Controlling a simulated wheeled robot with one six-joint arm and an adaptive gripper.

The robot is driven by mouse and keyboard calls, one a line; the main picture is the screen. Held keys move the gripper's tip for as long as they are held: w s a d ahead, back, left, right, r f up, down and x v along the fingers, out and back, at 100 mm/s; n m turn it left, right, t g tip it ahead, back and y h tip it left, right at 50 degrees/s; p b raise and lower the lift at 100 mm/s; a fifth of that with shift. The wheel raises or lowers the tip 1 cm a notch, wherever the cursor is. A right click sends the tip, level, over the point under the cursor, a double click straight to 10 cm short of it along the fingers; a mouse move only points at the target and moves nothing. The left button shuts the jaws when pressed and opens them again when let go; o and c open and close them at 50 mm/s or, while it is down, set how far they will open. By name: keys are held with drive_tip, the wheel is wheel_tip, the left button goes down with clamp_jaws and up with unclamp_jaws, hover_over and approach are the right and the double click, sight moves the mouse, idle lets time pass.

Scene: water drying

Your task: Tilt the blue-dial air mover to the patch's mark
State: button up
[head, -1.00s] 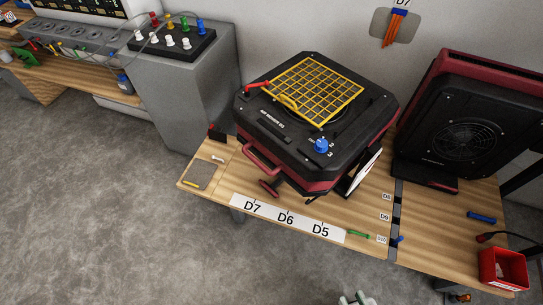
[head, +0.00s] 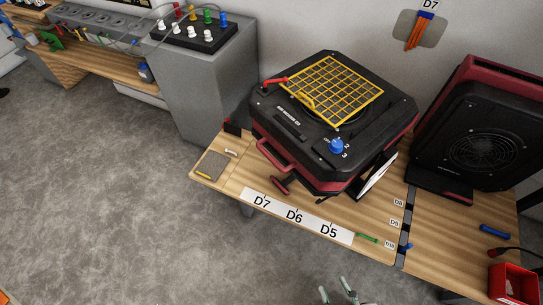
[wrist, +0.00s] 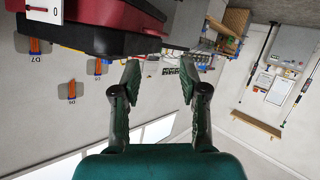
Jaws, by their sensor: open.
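The blue-dial air mover (head: 330,120), black and dark red with a yellow grille (head: 335,88), sits on the wooden bench in the head view. Its blue dial (head: 337,146) is on the near right of its upper face. A red handle (head: 275,155) is at its left front. The patch (head: 403,27) is a grey wall plate with orange strips, labelled D7. A label strip (head: 296,216) along the bench front reads D7, D6, D5. My gripper (head: 337,292) is open and empty at the bottom edge, apart from the mover; it also shows in the wrist view (wrist: 160,75).
A second air mover (head: 475,140) stands at the right. A red bin (head: 512,285) is at the lower right. A green piece (head: 367,238) lies by the strip. The wrist view shows several orange-strip wall plates (wrist: 38,46), upside down. The floor (head: 120,200) is clear at left.

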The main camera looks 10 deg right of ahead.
drive_tip(key=w+a+f+n, duration=0.2)
drive_tip(key=w+f+n, duration=0.3)
drive_tip(key=w+f, duration=0.4)
drive_tip(key=n+t+h, duration=0.2)
drive_tip(key=n+h, duration=0.2)
drive_tip(key=h, duration=0.2)
approach(269, 156)
drive_tip(key=x, duration=0.6)
drive_tip(key=f+x, duration=0.1)
drive_tip(key=x, duration=0.3)
clamp_jaws()
